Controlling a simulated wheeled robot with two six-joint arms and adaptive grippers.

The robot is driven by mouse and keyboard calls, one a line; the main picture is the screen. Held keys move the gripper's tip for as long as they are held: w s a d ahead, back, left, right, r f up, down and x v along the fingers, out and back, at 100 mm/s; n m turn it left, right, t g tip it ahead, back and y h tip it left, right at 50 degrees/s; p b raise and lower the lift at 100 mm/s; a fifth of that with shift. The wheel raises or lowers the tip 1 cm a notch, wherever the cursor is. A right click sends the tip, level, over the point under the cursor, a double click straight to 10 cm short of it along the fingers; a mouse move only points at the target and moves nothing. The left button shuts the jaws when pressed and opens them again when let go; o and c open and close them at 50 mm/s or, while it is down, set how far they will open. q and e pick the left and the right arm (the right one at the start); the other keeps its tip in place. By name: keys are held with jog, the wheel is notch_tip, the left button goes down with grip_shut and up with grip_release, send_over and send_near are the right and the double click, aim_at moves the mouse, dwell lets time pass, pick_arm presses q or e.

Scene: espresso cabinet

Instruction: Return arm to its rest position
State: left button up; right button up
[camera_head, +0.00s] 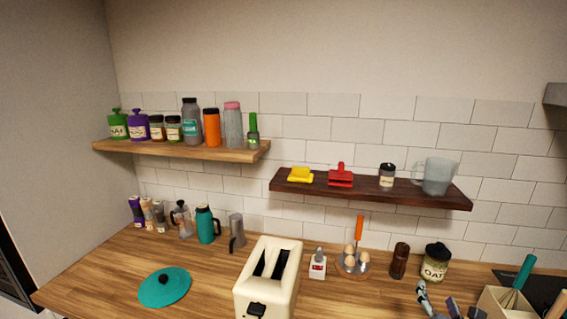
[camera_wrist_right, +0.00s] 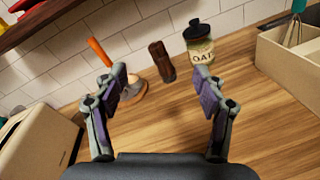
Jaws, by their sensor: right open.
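My right gripper (camera_head: 440,303) shows at the bottom edge of the head view, right of centre, above the wooden counter (camera_head: 205,285). In the wrist view the right gripper (camera_wrist_right: 162,88) has its two fingers wide apart, with nothing between them but bare counter below. Beyond the fingertips stand a brown grinder (camera_wrist_right: 161,62) and the oat jar (camera_wrist_right: 201,44); neither is touched. The rest of the right arm is out of the head view. My left gripper and left arm are not in view.
A cream toaster (camera_head: 268,280) stands left of the right gripper. An egg holder (camera_head: 352,268) with an orange-handled utensil is behind it. A utensil box (camera_head: 505,302) is close on the right. A dark shelf (camera_head: 370,193) hangs above. The counter directly under the gripper is clear.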

jog(key=s+a+f+m+g+y, duration=0.2)
jog(key=s+a+f+m+g, duration=0.25)
jog(key=s+m, duration=0.35)
jog(key=s+a+f+m+g+y, duration=0.1)
jog(key=s+a+f+m+g, duration=0.3)
jog(key=s+a+m, duration=0.45)
jog(key=s+a+f+m+g+y, duration=0.2)
jog(key=s+f+m+g, duration=0.3)
jog(key=m, duration=0.5)
notch_tip(320, 180, down, 30)
jog(key=s+d+b, duration=0.2)
jog(key=d+b, duration=0.1)
jog(key=b, duration=0.2)
pick_arm(q)
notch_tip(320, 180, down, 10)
jog(key=b, duration=0.5)
pick_arm(e)
jog(key=s+f+g, duration=0.1)
jog(key=s+f, duration=1.8)
jog(key=f, duration=0.3)
jog(key=shift+s+d, duration=0.35)
jog(key=shift+d, duration=0.1)
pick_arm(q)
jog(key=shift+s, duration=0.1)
pick_arm(e)
jog(key=shift+f+m, duration=0.1)
jog(key=shift+m, duration=0.15)
